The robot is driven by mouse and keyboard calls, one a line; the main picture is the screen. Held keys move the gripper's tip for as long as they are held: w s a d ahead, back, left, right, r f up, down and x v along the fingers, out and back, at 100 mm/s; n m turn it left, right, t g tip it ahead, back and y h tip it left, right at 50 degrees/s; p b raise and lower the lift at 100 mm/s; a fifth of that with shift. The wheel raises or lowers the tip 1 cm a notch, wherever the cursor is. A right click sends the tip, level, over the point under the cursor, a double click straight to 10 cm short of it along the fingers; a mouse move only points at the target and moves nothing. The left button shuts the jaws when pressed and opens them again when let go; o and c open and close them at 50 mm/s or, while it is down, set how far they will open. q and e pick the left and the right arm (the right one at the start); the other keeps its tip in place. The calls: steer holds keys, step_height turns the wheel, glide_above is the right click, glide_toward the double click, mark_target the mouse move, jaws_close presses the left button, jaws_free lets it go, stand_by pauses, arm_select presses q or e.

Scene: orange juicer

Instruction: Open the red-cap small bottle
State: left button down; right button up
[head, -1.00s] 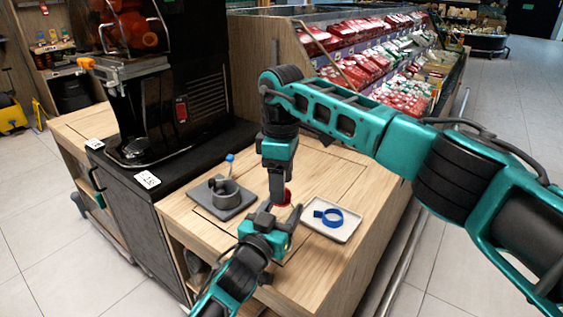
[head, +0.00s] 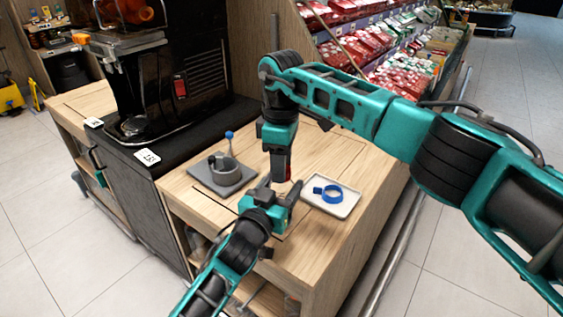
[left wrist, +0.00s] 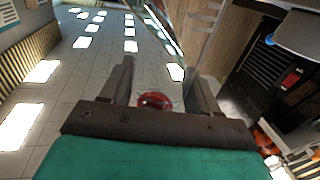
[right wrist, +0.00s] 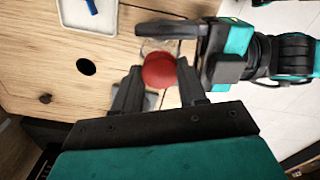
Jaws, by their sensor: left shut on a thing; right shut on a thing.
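The small bottle with the red cap is held between my two grippers over the wooden counter (head: 330,252). In the right wrist view the red cap (right wrist: 160,70) sits between the fingers of my right gripper (right wrist: 160,85), which is shut on it from above. The clear bottle body (right wrist: 152,46) shows beyond the cap, with my left gripper's fingers beside it. In the left wrist view red and clear parts of the bottle (left wrist: 155,101) show between the fingers of my left gripper (left wrist: 158,85), shut on the body. In the head view the grippers mostly hide the bottle.
The black juicer (head: 190,75) stands behind left.

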steer(key=shift+c, duration=0.9)
steer(key=n, duration=0.6)
steer(key=shift+n, duration=0.4)
steer(key=n, duration=0.3)
steer(key=shift+n, duration=0.4)
steer(key=n, duration=1)
steer(key=shift+r+n, duration=0.1)
steer(key=shift+n, duration=0.3)
steer(key=n, duration=1.9)
steer(key=shift+n, duration=0.4)
steer(key=n, duration=0.3)
steer(key=shift+n, duration=0.4)
steer(key=n, duration=0.3)
steer(key=shift+n, duration=0.3)
steer(key=n, duration=0.5)
